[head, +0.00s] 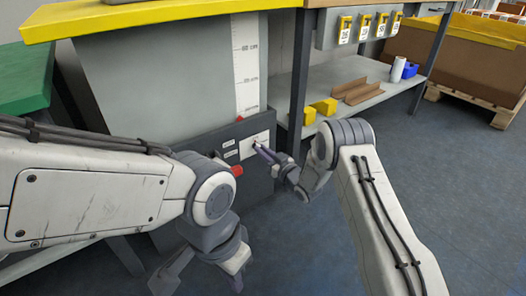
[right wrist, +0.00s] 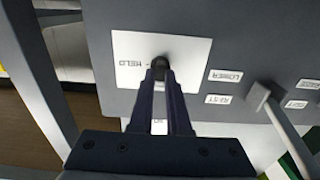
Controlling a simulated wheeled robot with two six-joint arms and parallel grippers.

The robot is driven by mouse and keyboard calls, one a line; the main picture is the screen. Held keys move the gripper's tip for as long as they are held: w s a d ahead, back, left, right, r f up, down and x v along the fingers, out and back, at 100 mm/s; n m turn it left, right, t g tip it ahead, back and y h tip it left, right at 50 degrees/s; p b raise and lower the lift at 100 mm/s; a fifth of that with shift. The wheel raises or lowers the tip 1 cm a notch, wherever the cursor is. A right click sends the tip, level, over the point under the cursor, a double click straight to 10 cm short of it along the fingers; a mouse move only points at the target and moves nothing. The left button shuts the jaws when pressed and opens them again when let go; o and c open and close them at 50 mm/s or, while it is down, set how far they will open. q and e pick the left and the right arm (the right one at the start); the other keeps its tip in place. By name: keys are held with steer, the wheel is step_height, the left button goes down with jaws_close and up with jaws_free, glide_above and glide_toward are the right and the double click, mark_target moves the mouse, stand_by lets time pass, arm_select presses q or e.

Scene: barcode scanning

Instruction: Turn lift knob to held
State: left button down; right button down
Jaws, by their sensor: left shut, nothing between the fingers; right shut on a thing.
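The lift knob (right wrist: 160,64) is small and dark, set on a white plate (right wrist: 190,50) on a dark grey panel. The word HELD shows upside down beside it in the right wrist view. My right gripper (right wrist: 162,78) is shut on the knob. The fingers cover part of it, so I cannot tell its exact pointing. In the head view the right gripper (head: 260,149) reaches the white plate (head: 247,149) from the right. My left gripper (head: 237,280) is shut and empty, low in front of the panel and apart from it.
LOWER (right wrist: 225,75) and other small labels sit beside the plate. A grey lever-like part (right wrist: 262,98) juts out nearby. A red part (head: 237,170) shows on the panel, below a white height scale (head: 248,65).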

steer(key=m+p, duration=0.4)
steer(key=m, duration=0.5)
steer(key=m+p, duration=0.5)
steer(key=m, duration=0.4)
steer(key=shift+w+d+f, duration=0.15)
steer(key=shift+d+f, duration=0.05)
stand_by(0.6)
steer(key=c, duration=0.9)
jaws_free()
